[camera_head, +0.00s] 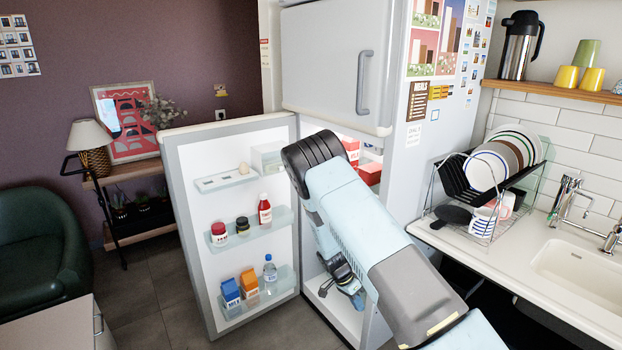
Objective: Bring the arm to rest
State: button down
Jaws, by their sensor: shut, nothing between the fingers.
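My arm, light blue and grey with a black joint, rises from the bottom right and bends over in front of the open fridge. My gripper (327,288) is small and dark, low below the bend, in front of the fridge's lower opening. It is shut and empty, and partly hidden by my arm. The fridge (325,60) has its lower door (185,225) swung open to the left. Its upper door is shut. My arm hides much of the fridge's inside, where red items (368,172) show.
The door shelves hold a ketchup bottle (265,210), jars, cartons (231,293) and a water bottle (270,268). A counter with a dish rack (470,225) and sink (585,270) stands right. A green armchair (40,240) is left. Some floor is clear left of the door.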

jog(key=s+d+r+n+t+y, duration=0.2)
jog(key=s+r, duration=0.1)
jog(key=r, duration=1.7)
jog(key=s+d+r+n+t+y, duration=0.1)
jog(key=s+r+n+y, duration=0.25)
jog(key=r, duration=1.55)
jog(key=s+d+r+n+t, duration=0.2)
jog(key=s+r, duration=0.6)
jog(key=s, duration=0.5)
jog(key=s+d+r+n+t, duration=0.2)
jog(key=s+r+n, duration=0.2)
jog(key=s+r, duration=0.5)
jog(key=shift+s+d+t, duration=0.25)
jog(key=shift+s+t, duration=0.05)
jog(key=shift+s, duration=1.9)
jog(key=shift+s, duration=0.25)
